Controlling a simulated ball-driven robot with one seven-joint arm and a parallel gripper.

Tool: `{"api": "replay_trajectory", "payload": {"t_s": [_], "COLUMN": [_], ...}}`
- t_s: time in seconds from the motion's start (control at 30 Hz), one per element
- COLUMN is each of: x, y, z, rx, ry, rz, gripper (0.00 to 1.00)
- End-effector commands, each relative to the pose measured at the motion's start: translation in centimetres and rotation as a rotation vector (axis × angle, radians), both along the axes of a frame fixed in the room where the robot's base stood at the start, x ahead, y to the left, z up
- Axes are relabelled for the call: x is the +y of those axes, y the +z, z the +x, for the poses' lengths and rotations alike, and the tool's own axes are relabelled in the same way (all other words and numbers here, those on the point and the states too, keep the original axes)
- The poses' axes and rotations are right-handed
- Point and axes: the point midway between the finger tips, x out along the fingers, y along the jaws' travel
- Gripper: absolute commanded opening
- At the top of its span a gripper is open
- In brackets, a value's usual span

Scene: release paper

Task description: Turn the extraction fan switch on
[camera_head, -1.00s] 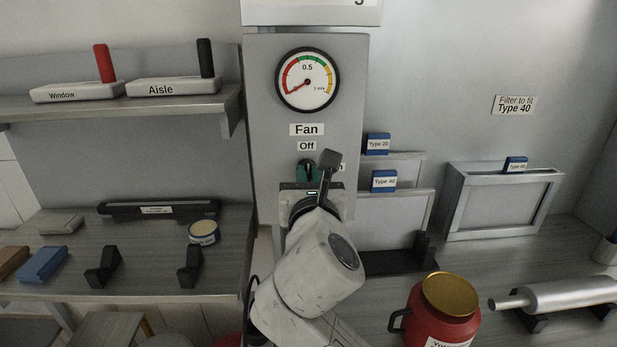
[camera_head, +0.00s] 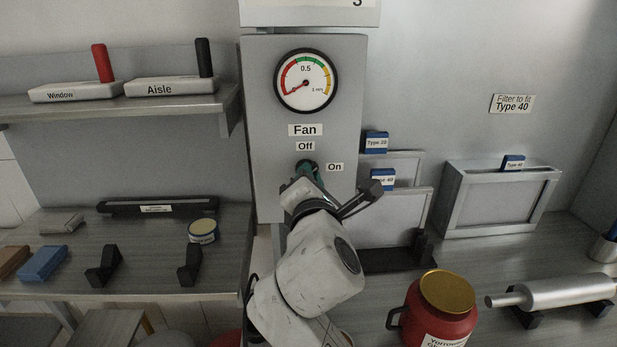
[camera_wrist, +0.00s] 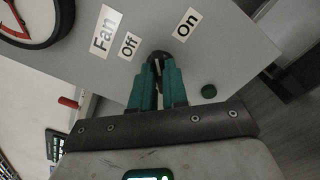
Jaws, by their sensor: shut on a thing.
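The fan switch is a dark knob (camera_wrist: 158,58) on the grey fan panel (camera_head: 262,100). The panel carries a "Fan" label, an "Off" label above the switch and an "On" label to its right. In the wrist view my gripper (camera_wrist: 158,66) has its green fingers shut on the knob, with the "Off" and "On" labels on either side. In the head view my gripper (camera_head: 306,172) is at the switch, and my wrist hides most of the knob. The gauge (camera_head: 306,82) above shows its needle low, in the red part at the left.
A grey filter box (camera_head: 450,205) and blue-tagged filters (camera_head: 376,142) stand to the right. A red pot (camera_head: 425,312) with a gold lid and a silver cylinder (camera_head: 560,292) are at the lower right. A shelf (camera_head: 180,105) is at the left.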

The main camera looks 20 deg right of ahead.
Motion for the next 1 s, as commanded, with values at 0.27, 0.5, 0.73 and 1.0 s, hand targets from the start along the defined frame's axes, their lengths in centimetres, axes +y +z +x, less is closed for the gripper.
{"api": "replay_trajectory", "payload": {"t_s": [0.27,0.5,0.73,1.0], "x": [-0.04,-0.1,-0.11,-0.18], "y": [-0.2,-0.33,-0.4,-0.45], "z": [-0.03,-0.04,-0.04,-0.04], "rx": [-0.067,-0.121,-0.16,-0.185], "ry": [0.0,-0.001,-0.001,-0.002], "rz": [0.254,0.457,0.601,0.695], "gripper": [0.0,0.0,0.0,0.0]}}
